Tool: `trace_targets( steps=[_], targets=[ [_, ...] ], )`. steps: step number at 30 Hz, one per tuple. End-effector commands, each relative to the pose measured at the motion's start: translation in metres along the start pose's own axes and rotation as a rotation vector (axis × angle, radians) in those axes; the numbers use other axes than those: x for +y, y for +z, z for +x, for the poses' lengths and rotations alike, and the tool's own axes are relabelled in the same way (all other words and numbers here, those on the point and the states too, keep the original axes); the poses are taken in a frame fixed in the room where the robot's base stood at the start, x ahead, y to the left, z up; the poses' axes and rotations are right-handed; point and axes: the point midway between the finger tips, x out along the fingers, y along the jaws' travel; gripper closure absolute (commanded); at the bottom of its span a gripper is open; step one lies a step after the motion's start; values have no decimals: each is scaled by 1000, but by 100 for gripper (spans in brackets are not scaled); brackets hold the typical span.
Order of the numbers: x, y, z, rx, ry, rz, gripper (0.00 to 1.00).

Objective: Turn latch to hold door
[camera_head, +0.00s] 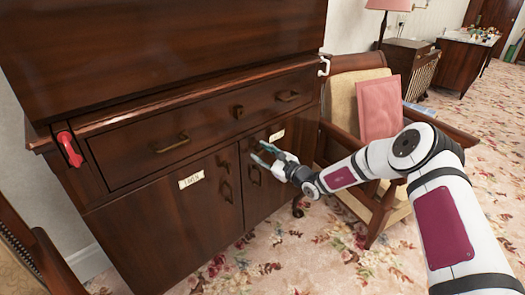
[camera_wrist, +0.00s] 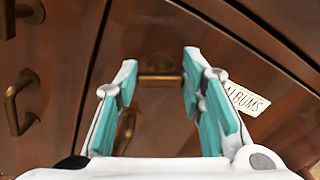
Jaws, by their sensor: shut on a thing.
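My gripper (camera_head: 264,156) is at the upper part of the right lower door (camera_head: 262,192) of a dark wood cabinet. In the wrist view its teal-padded fingers (camera_wrist: 160,95) stand on both sides of a brass fitting (camera_wrist: 160,74) on that door, and they are shut on it. A curved brass part (camera_wrist: 126,125) hangs below it, partly hidden by the left finger. A red latch-like piece (camera_head: 69,149) sits on the cabinet's left side. A white hook-like piece (camera_head: 324,65) sits at its right edge. Both lower doors look closed.
The left door has a brass pull (camera_head: 226,182) and a paper label (camera_head: 191,179). A wide drawer (camera_head: 205,122) is above the doors. Floral carpet lies in front.

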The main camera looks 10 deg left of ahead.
Motion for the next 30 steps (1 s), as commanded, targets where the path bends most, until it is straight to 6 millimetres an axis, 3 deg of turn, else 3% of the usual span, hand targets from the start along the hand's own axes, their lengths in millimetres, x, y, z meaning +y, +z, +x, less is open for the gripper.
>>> trace_targets(
  steps=[30],
  targets=[
    [4,-1,0,0,1,-927,92]
  ],
)
